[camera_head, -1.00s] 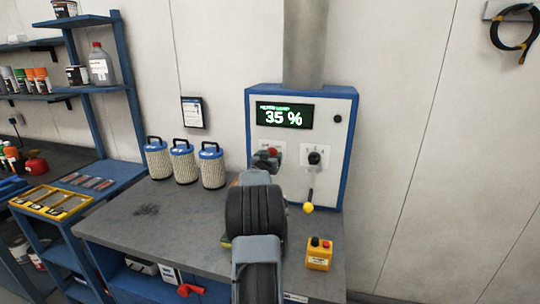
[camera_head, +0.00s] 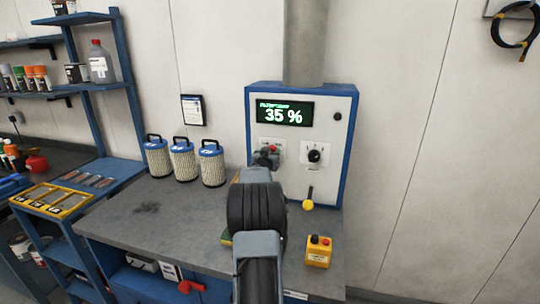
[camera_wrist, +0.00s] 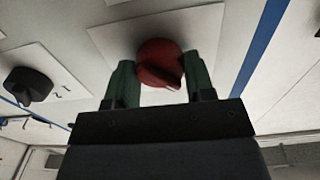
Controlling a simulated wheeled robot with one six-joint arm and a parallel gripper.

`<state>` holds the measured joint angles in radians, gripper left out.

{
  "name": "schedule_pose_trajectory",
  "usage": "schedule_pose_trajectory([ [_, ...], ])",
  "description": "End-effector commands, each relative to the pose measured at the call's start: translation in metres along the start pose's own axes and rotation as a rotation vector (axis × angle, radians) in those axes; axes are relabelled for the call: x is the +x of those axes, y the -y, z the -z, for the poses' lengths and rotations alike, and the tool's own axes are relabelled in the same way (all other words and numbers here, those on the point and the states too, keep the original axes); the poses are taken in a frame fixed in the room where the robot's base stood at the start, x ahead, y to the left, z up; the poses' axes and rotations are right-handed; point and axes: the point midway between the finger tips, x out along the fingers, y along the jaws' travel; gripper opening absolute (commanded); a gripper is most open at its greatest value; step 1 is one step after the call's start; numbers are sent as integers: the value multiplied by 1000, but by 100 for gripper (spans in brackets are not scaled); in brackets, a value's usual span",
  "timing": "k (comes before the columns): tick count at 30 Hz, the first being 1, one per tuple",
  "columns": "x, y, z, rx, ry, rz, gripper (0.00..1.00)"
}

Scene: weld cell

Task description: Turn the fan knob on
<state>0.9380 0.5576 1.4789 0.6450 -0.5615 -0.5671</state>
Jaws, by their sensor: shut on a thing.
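The red knob (camera_wrist: 158,62) sits on a white plate on the control panel. In the wrist view my gripper (camera_wrist: 158,85) has one green finger on each side of it and is shut on it. In the head view the red knob (camera_head: 272,149) shows only in part above my gripper (camera_head: 266,158), with my arm in front of the lower panel. A black knob (camera_head: 314,154) is on a second plate to the right; it also shows at the left of the wrist view (camera_wrist: 28,88). The display (camera_head: 284,114) above reads 35 %. I cannot tell which knob is the fan knob.
A lever with a yellow ball (camera_head: 308,204) hangs below the black knob. A yellow button box (camera_head: 319,251) stands on the bench (camera_head: 150,225) at right. Several filter cartridges (camera_head: 183,161) stand at the left of the panel. The bench's left part is mostly clear.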

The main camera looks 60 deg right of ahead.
Motion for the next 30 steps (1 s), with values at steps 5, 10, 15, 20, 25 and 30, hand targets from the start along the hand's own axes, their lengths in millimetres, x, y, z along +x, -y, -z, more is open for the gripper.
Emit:
schedule_pose_trajectory([
  [5, 0, 0, -1, 14, 0, 0, 25],
  [10, 0, 0, -2, 76, -1, 0, 25],
  [15, 0, 0, -4, 202, -1, 0, 25],
  [20, 0, 0, -4, 351, -2, 0, 25],
  [25, 0, 0, -3, 515, -2, 0, 25],
  [30, 0, 0, -3, 675, -1, 0, 25],
])
